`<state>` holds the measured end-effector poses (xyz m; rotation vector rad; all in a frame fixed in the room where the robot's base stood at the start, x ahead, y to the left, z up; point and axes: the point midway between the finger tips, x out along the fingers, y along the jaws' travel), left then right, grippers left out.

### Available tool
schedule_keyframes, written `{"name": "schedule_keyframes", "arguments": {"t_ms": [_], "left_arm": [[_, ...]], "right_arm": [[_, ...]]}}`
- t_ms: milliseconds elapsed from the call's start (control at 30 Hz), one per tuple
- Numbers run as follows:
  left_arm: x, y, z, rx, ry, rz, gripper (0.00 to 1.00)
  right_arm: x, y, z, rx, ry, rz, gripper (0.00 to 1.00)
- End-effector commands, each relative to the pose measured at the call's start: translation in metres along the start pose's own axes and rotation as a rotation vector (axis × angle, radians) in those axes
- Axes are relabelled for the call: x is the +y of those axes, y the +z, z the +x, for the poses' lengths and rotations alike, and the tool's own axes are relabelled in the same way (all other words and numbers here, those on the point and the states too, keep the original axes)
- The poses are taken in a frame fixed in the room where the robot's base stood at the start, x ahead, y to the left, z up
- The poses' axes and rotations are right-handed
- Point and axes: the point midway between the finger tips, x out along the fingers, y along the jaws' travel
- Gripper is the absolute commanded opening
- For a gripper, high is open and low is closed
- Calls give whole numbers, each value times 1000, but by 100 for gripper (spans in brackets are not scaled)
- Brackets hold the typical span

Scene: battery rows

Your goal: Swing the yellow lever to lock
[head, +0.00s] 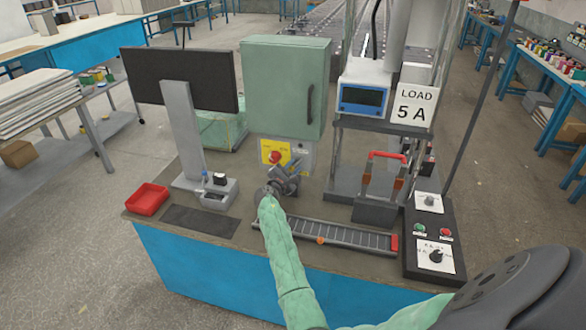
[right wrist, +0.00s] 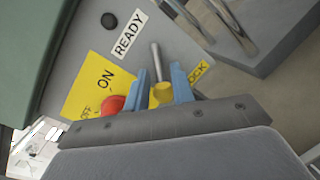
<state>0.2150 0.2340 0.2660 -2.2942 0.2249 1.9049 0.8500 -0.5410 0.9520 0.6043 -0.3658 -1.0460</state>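The yellow lever's rounded end (right wrist: 161,95) sits between the two blue fingertips of my right gripper (right wrist: 160,88) in the right wrist view. The fingers look closed against it on both sides. A metal rod (right wrist: 156,61) runs beyond the yellow end. The LOCK label (right wrist: 199,72) is to the right, partly hidden by a finger. The red ON/OFF knob (right wrist: 112,104) is just left of the left finger. In the head view, my right gripper (head: 281,172) is in front of the yellow switch panel (head: 267,147) and hides the lever. My left gripper is out of view.
The green cabinet (head: 285,85) stands behind the gripper. A battery strip (head: 345,236) lies in front to the right, beside a black control box (head: 428,262). A monitor (head: 190,78) and red tray (head: 147,199) are on the left. A red-handled switch (head: 385,170) stands right.

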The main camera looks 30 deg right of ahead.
Motion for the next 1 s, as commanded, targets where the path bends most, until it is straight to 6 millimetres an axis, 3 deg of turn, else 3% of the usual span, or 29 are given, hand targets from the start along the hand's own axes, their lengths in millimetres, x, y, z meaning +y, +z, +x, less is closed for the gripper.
{"name": "schedule_keyframes", "arguments": {"t_ms": [33, 100, 467, 600, 1000], "left_arm": [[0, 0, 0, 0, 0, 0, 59], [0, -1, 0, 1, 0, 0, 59], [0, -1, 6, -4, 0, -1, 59], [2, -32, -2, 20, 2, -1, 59], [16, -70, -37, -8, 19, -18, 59]], "right_arm": [[0, 0, 0, 0, 0, 0, 14], [0, 0, 0, 0, 0, 0, 0], [0, -3, -1, 7, -4, 34, 0], [2, -4, -2, 24, -18, 129, 0], [11, 1, -4, 74, -56, 388, 0]]}}
